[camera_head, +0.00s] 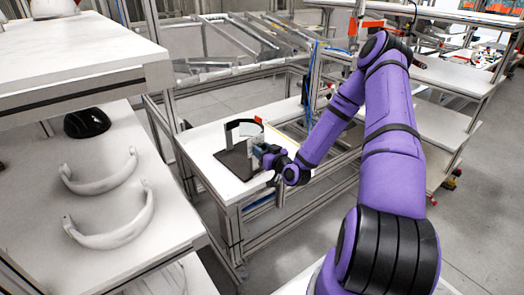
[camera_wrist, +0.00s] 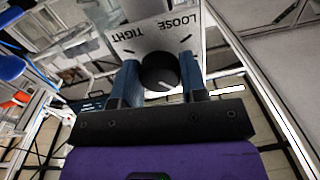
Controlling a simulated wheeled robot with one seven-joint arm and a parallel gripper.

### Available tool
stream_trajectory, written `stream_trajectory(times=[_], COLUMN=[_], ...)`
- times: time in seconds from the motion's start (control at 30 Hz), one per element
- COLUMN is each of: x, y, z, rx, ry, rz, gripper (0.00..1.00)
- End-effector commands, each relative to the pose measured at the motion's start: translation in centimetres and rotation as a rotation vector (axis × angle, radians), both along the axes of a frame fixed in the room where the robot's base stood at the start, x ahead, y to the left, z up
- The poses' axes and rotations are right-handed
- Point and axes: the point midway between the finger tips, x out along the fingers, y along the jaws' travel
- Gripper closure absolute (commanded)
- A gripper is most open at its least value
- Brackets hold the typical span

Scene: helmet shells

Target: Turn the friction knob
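The friction knob (camera_wrist: 160,72) is a round black knob with a white pointer line near its lower edge in the wrist view. It sits on a pale plate (camera_wrist: 155,38) printed LOOSE and TIGHT, which reads upside down here. My gripper (camera_wrist: 160,78) has its two blue fingers on either side of the knob, with no clear gap at its edges; the fingers partly cover its sides. In the head view my gripper (camera_head: 264,152) is low at the stand (camera_head: 237,160) on the white table (camera_head: 200,150); the knob is hidden there.
A curved dark-and-white visor piece (camera_head: 243,128) is on the stand. A shelf on the left holds a black shell (camera_head: 87,123) and two white curved bands (camera_head: 110,225). Metal frames stand behind and around the table. Grey floor shows at right.

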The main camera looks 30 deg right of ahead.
Motion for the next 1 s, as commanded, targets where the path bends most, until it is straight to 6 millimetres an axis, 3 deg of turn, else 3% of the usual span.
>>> stream_trajectory(times=[0.1,0.47,1.0], x=[-0.01,-0.03,-0.06], y=[-0.01,0.00,0.02], z=[-0.01,-0.01,-0.02], rx=[0.000,0.066,0.462], ry=[0.000,0.008,0.055], rz=[0.000,-0.001,-0.002], gripper=[0.84,0.84,0.84])
